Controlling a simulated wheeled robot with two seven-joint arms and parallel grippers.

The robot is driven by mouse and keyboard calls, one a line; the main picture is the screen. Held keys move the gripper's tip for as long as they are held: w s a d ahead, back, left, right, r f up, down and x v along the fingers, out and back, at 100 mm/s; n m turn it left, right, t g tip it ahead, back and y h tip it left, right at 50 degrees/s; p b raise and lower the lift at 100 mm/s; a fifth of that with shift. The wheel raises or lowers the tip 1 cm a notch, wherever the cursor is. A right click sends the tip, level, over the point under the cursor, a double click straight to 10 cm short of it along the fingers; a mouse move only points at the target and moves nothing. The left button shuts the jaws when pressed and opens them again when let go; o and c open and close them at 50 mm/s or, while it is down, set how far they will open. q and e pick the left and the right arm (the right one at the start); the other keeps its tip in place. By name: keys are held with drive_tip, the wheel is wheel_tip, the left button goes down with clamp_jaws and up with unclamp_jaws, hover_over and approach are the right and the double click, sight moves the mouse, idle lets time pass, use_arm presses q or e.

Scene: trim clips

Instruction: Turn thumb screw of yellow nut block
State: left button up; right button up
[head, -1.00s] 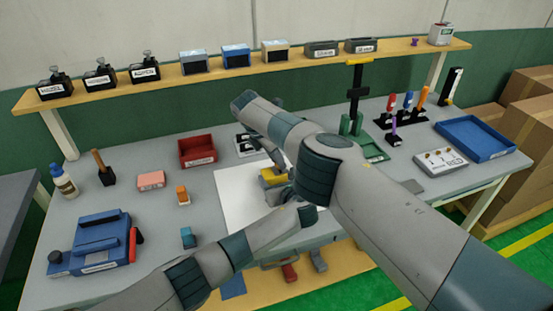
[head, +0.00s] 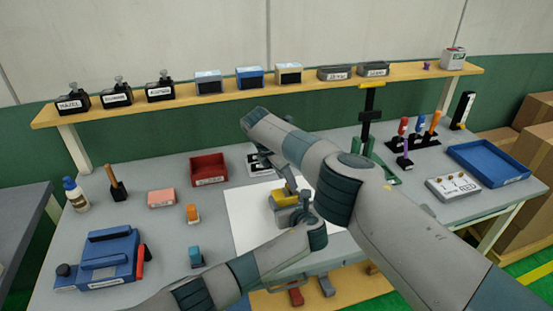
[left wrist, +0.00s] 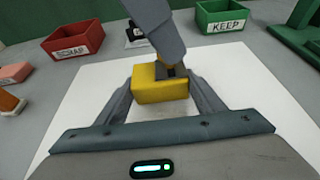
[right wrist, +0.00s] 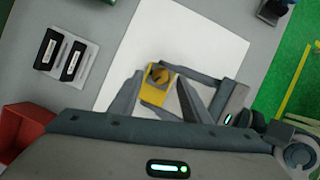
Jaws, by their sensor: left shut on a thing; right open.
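The yellow nut block (head: 284,198) is above the white mat on the bench. It also shows in the left wrist view (left wrist: 150,93) and the right wrist view (right wrist: 153,95). My left gripper (left wrist: 163,84) is shut on it, one finger on each side. The round brass-coloured thumb screw (right wrist: 158,74) shows on the block in the right wrist view. My right gripper (right wrist: 160,79) is open over the block, its fingers apart on either side of the screw. In the head view my right arm partly hides the area behind the block.
The white mat (head: 243,220) is mostly clear around the block. A red bin (head: 208,171) marked SCRAP stands behind to the left, and a green KEEP bin (left wrist: 224,17) behind to the right. A blue tool case (head: 108,262) is at front left, a blue tray (head: 488,162) at right.

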drive_tip(key=v, duration=1)
drive_tip(key=shift+r, duration=0.15)
